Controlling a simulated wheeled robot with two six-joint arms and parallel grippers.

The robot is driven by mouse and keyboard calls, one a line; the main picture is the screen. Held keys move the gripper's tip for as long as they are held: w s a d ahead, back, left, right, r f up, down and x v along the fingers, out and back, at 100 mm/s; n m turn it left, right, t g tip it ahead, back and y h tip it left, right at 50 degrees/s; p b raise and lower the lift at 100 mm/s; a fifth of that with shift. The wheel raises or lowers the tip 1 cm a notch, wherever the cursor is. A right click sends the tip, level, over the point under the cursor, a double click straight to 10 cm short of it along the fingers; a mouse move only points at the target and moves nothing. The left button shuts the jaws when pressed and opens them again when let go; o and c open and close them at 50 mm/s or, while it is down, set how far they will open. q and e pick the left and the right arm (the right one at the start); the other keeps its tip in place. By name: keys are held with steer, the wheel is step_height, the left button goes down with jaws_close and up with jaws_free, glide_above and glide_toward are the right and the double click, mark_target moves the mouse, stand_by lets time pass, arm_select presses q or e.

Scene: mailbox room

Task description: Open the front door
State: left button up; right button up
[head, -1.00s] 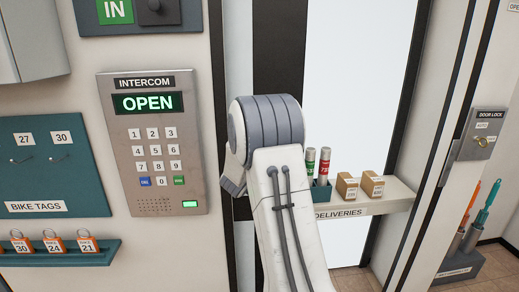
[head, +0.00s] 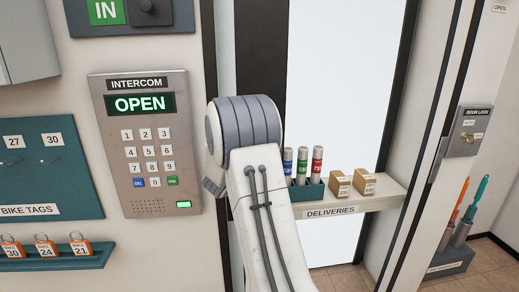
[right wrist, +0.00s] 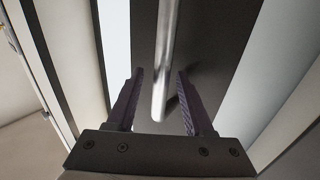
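The front door shows in the head view as a pale glass pane (head: 340,75) with a dark stile (head: 261,50) behind my arm. In the right wrist view, a shiny metal bar handle (right wrist: 165,55) runs along a dark door stile (right wrist: 212,45). My right gripper (right wrist: 159,74) is open, its two fingers on either side of the handle's end in the picture. I cannot tell whether the handle lies fully between them; no contact shows. In the head view my arm hides the handle and the gripper. My left gripper is not in view.
The intercom (head: 150,191) at left displays OPEN. A deliveries shelf (head: 385,197) with tubes and two small boxes (head: 340,185) juts out right of my arm. A door lock panel (head: 461,146) is on the right wall, above a holder (head: 446,264) with umbrellas.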

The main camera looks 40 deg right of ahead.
steer(key=b+v, duration=0.2)
steer(key=v, duration=0.8)
steer(key=shift+a, duration=0.2)
